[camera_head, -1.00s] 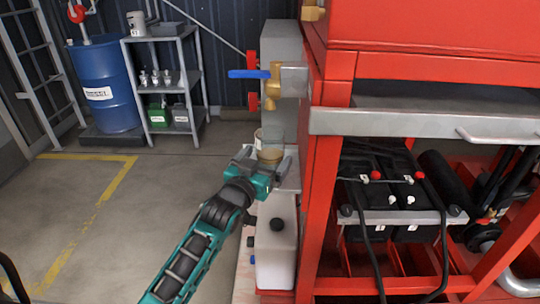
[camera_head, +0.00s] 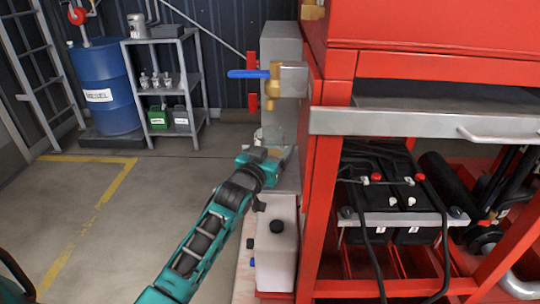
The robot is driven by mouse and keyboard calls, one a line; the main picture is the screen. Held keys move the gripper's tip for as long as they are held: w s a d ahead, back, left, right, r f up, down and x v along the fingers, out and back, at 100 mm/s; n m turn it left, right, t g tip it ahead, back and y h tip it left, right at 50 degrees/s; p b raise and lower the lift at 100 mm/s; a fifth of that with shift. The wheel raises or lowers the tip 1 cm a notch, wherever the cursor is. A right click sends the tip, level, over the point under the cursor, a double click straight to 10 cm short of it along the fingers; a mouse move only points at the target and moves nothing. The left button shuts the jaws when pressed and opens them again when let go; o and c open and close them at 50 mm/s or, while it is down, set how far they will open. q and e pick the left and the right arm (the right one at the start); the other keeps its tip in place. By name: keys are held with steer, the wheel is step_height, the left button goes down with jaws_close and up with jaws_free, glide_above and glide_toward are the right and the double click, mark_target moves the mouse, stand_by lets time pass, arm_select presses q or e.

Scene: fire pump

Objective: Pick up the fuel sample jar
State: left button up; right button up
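My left gripper (camera_head: 268,160) is beside the grey post, below the brass valve (camera_head: 270,85) with the blue lever. It points away from me, and its wrist and teal body hide most of its fingers, so I cannot tell if it is open or shut. I cannot make out the fuel sample jar clearly now. A small tan and grey patch shows at the fingers, but I cannot tell if it is the jar. A small pale object (camera_head: 258,135) shows just behind the gripper, partly hidden. My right gripper is not in view.
A white plastic container (camera_head: 277,250) with a black cap stands below the gripper, against the red pump frame (camera_head: 318,180). A steel tray edge (camera_head: 420,122) juts out at right. A blue drum (camera_head: 103,90) and grey shelf (camera_head: 165,90) stand at the back left. The floor at left is clear.

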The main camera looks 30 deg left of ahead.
arm_select(q)
steer(key=c, duration=0.6)
steer(key=shift+r, duration=0.1)
